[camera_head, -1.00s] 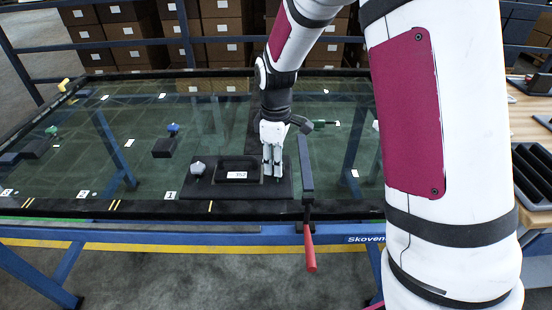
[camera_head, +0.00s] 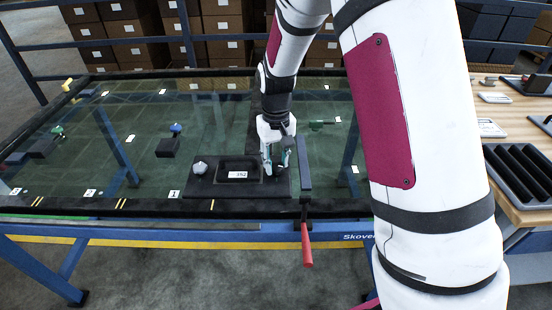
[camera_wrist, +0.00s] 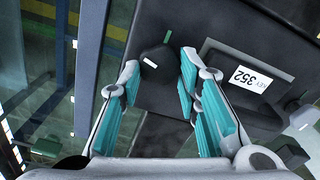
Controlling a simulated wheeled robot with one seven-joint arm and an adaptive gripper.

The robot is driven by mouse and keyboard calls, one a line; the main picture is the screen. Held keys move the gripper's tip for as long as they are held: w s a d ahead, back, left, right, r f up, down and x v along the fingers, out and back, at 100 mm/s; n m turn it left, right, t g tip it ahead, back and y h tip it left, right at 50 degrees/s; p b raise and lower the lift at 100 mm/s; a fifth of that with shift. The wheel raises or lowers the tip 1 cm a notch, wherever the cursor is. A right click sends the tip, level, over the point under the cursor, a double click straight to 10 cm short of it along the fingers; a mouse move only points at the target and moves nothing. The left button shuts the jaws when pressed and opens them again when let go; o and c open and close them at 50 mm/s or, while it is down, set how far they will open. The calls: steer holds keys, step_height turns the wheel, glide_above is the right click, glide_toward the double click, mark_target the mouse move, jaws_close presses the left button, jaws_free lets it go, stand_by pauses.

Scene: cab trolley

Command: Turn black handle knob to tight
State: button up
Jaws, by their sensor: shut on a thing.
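The black handle knob (camera_wrist: 157,57) is in the wrist view, with a white mark on its top. A short green mark (camera_wrist: 168,36) lies on the plate just beyond it. My gripper (camera_wrist: 160,63) is shut on the knob, with one teal-padded finger on each side of it. In the head view my gripper (camera_head: 276,166) is at the right end of the black handle plate (camera_head: 225,190); the knob is mostly hidden there by the fingers.
A grey knob (camera_head: 200,168) stands at the plate's left end. A clamp with a red handle (camera_head: 307,245) grips the frame just right of the plate. Other black parts lie on the glass at left. A wooden bench with trays (camera_head: 525,175) is at right.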

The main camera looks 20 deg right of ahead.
steer(key=m+p, duration=0.1)
steer(key=m, duration=0.2)
steer(key=shift+s+m, duration=0.1)
steer(key=shift+m, duration=0.3)
steer(key=m+p, duration=0.1)
steer(key=m, duration=0.2)
steer(key=shift+d+m, duration=0.15)
steer(key=shift+m, duration=0.15)
steer(key=m+p, duration=0.1)
steer(key=m, duration=0.2)
steer(key=shift+s+m+p, duration=0.1)
steer(key=shift+m+p, duration=0.2)
steer(key=shift+d+m+p, duration=0.1)
steer(key=shift+m+p, duration=0.55)
steer(key=shift+m, duration=1.15)
steer(key=o, duration=1.1)
steer(key=shift+o, duration=0.2)
steer(key=shift+r, duration=0.1)
